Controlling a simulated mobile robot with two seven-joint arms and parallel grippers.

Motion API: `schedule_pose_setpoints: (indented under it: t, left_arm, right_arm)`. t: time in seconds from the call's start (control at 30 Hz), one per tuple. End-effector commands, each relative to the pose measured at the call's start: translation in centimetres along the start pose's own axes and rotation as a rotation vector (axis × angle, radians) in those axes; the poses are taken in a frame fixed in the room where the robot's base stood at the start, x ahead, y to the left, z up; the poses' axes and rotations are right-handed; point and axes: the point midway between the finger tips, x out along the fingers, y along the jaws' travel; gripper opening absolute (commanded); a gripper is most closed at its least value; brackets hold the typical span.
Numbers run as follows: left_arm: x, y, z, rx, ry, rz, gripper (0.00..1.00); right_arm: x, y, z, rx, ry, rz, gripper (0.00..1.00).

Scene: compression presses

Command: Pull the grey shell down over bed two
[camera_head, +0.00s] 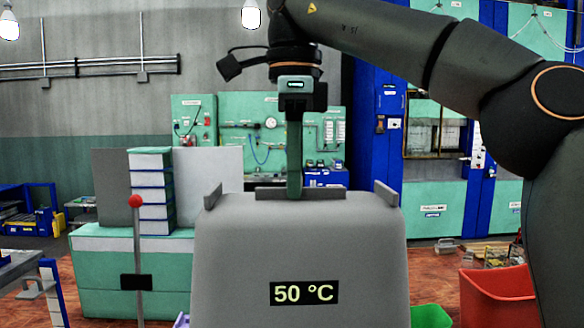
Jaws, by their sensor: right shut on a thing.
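A large grey rounded body (300,240) with a 50 °C display fills the lower middle of the head view. I cannot tell whether this is the grey shell or the press housing. My right gripper (297,110) hangs above it, pointing down. It is shut at the top of an upright green bar (295,155), whose lower end meets the grey body's top edge. Small raised grey plates stand along that top edge. Bed two cannot be made out. My left gripper is out of view.
A lever with a red ball (135,201) stands left of the grey body. A red bin (500,298) and a green bin (430,317) are at the lower right. A green cabinet (130,275) stands behind on the left.

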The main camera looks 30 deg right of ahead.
Motion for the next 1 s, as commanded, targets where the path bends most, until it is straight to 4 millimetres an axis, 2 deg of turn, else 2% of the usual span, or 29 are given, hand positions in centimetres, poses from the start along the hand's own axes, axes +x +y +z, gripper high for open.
schedule_pose_setpoints:
  t: [0.17,0.53,0.67,1.0]
  left_arm:
    - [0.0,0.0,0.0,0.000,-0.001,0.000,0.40]
    - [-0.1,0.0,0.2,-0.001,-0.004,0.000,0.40]
    - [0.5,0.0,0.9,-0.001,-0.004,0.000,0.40]
    - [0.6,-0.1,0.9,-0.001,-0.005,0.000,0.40]
  right_arm:
    - [0.2,0.0,0.0,-0.002,0.000,0.004,0.00]
    - [2.1,0.0,0.0,-0.003,-0.004,0.002,0.00]
    - [3.3,0.0,0.0,-0.002,0.000,0.000,0.00]
    - [3.5,0.0,0.0,0.000,0.000,0.000,0.00]
